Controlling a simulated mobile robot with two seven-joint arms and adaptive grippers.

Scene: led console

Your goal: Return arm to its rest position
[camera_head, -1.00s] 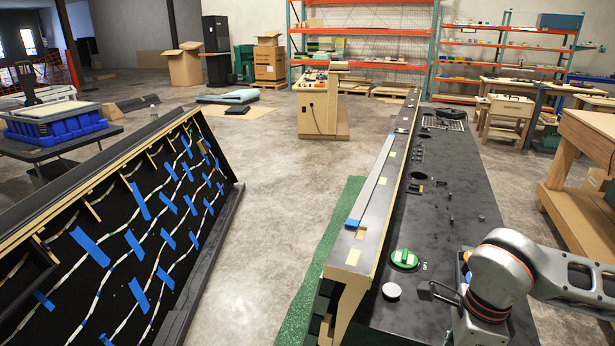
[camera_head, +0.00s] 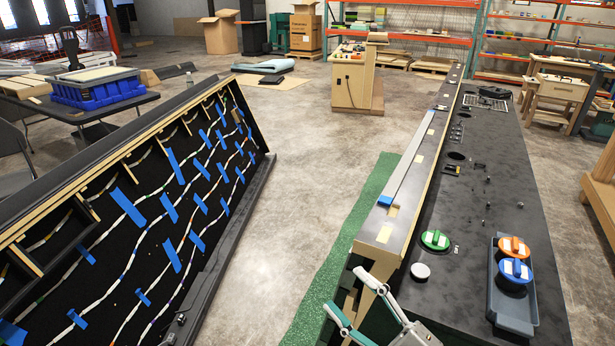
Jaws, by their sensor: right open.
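My right gripper (camera_head: 343,290) shows at the bottom centre, at the near left edge of the black console (camera_head: 478,205). Its two fingers are spread apart with nothing between them. Only the fingers and a part of the gripper body show; the rest of my right arm is out of view. My left gripper is not in view.
A grey tray (camera_head: 512,322) on the console holds an orange knob (camera_head: 513,246) and a blue knob (camera_head: 515,270). A green knob (camera_head: 435,239) and a white round button (camera_head: 420,271) are on the console's near left.

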